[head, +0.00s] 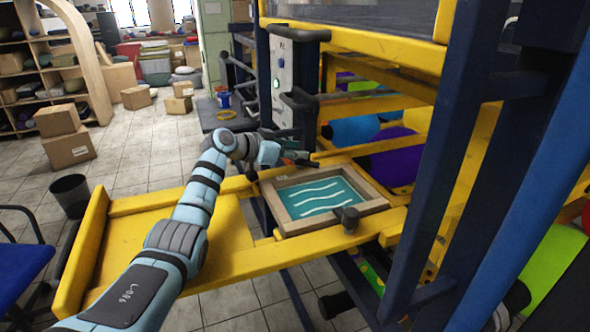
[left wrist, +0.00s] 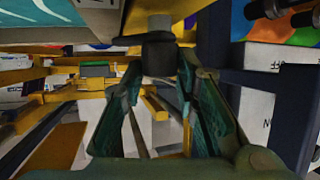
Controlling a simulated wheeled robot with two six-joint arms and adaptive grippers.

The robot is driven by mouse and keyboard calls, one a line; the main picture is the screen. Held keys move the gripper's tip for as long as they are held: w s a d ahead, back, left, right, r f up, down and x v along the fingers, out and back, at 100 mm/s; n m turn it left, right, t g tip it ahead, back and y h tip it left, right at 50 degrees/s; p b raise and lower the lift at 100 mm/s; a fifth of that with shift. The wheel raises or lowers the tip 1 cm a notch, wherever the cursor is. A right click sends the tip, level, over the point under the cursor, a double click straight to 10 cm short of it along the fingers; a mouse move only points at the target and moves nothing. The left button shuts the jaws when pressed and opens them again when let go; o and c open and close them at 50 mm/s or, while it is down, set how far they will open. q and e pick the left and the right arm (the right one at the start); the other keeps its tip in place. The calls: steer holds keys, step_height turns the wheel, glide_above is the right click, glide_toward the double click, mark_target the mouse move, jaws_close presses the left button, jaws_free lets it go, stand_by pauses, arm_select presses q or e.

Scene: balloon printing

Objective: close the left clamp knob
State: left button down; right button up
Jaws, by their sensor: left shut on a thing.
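The screen frame (head: 377,204) is wooden, with a teal panel and white wavy lines, on the yellow printer bed. My left gripper (head: 298,160) reaches over to the frame's far edge. In the left wrist view, the fingers of my left gripper (left wrist: 160,80) are on either side of a dark round clamp knob (left wrist: 160,57), shut on it. In the head view the gripper largely hides this knob. Another dark clamp knob (head: 347,216) stands at the frame's near edge, apart from the gripper. My right gripper is not in view.
Dark blue posts (head: 440,170) and yellow beams stand close on the right. A grey control panel (head: 282,85) rises behind the gripper. A yellow side tray (head: 150,236) lies under my left arm. Colourful balloons (head: 398,157) are behind the screen.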

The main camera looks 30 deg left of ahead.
arm_select(q)
steer(key=shift+f+m+g+h+b, duration=0.3)
steer(key=shift+m+g+h+b, duration=0.25)
steer(key=shift+b, duration=0.35)
steer(key=c, duration=1.4)
jaws_free()
steer(key=shift+c, duration=0.2)
steer(key=shift+o, duration=1)
steer(key=shift+w+a, duration=0.1)
steer(key=shift+w, duration=0.05)
steer(key=shift+r, duration=0.1)
steer(key=shift+s+a+r, duration=0.1)
steer(key=shift+s+a, duration=0.05)
steer(key=shift+s, duration=0.05)
steer(key=v, duration=0.7)
steer(key=shift+s, duration=0.1)
